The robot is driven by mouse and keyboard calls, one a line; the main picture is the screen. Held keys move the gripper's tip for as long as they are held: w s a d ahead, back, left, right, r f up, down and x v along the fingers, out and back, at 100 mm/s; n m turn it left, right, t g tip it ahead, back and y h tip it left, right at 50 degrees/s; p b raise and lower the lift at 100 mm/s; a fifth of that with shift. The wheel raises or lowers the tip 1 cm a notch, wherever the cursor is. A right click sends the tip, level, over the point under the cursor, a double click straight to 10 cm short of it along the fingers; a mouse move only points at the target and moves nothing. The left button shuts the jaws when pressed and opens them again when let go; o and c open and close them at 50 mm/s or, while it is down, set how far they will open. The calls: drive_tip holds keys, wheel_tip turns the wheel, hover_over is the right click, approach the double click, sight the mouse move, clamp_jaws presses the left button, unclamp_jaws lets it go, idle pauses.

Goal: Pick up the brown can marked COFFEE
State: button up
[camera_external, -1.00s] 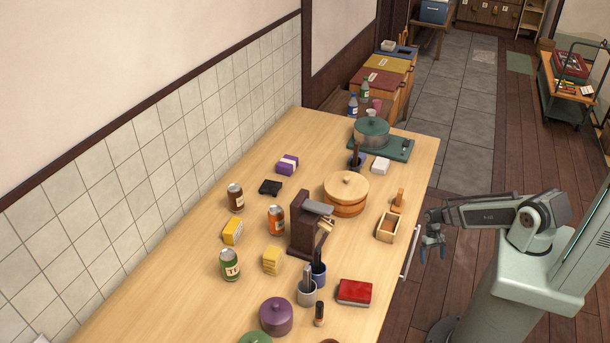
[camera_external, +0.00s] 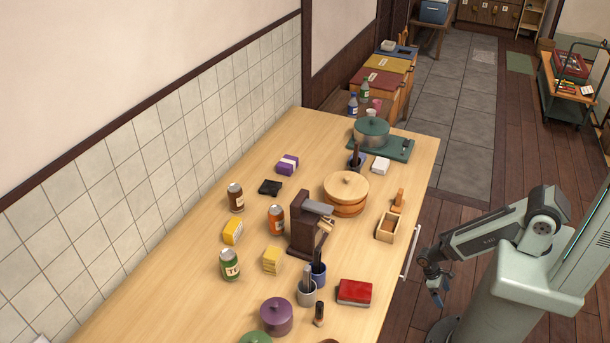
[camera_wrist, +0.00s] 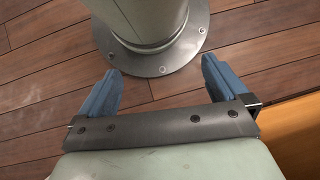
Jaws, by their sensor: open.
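A brown can (camera_external: 236,198) stands upright near the tiled wall at the back left of the table in the external view. Its lettering is too small to read there. My gripper (camera_external: 438,289) hangs beside the table's right edge, low and well away from the can. In the wrist view my gripper (camera_wrist: 165,88) has its two blue fingers wide apart with nothing between them. The can does not show in the wrist view.

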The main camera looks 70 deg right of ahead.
drive_tip(key=shift+s+a+r+n+h, duration=0.1)
drive_tip(key=shift+s+a+n+h, duration=0.25)
drive_tip(key=shift+n+h, duration=0.3)
drive_tip(key=shift+c, duration=1.3)
